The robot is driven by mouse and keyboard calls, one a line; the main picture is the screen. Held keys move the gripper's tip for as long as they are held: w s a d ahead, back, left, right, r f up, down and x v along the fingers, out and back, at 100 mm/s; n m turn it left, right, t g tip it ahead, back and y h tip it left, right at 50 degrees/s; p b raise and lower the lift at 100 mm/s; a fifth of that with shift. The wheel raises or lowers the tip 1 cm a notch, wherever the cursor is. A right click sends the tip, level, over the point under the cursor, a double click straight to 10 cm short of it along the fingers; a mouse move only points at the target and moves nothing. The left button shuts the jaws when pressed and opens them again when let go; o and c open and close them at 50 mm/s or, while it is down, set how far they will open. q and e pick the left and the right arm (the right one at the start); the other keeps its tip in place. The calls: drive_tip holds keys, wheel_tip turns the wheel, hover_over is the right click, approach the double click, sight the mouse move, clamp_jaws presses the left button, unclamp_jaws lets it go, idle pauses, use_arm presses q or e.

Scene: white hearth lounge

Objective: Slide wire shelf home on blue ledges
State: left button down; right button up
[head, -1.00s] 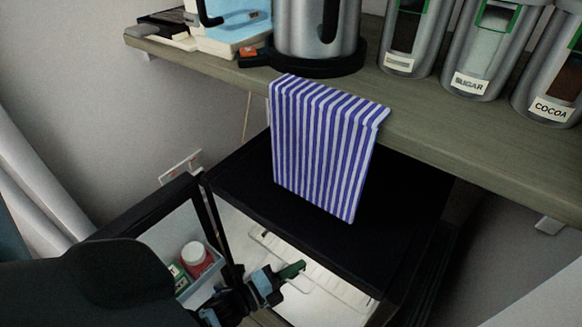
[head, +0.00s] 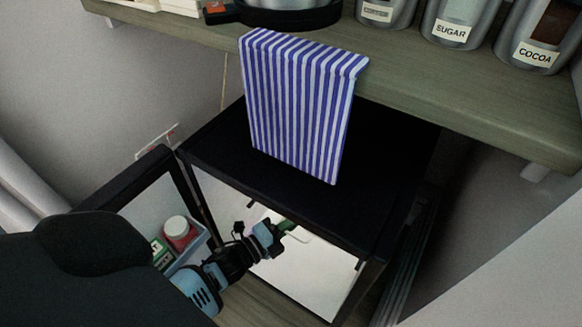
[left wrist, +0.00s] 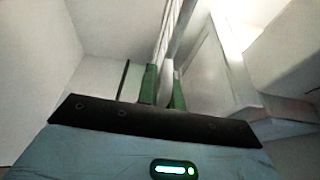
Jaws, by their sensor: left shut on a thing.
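The black mini fridge (head: 290,205) stands under the wooden shelf, its door (head: 160,190) open to the left and its white inside showing. My left gripper (head: 287,228) reaches into the opening near the top. Its green fingertips (left wrist: 163,88) are shut on the white wire shelf (left wrist: 170,45), seen as a pale bar running away between them. In the head view only a small bit of the wire shelf (head: 303,238) shows by the fingertips; the rest is hidden by the fridge top. I cannot make out the blue ledges. My right gripper is not in view.
A door bin (head: 190,250) holds a red jar with a white lid (head: 179,233) and a green box. A blue-striped towel (head: 298,110) hangs from the wooden shelf (head: 450,115) over the fridge top. A pale ledge (left wrist: 285,112) juts out at right in the wrist view.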

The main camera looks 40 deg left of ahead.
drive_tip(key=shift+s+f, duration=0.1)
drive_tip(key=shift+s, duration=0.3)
use_arm(q)
drive_tip(key=c, duration=1.5)
unclamp_jaws()
drive_tip(key=shift+f, duration=0.1)
drive_tip(key=shift+s, duration=0.15)
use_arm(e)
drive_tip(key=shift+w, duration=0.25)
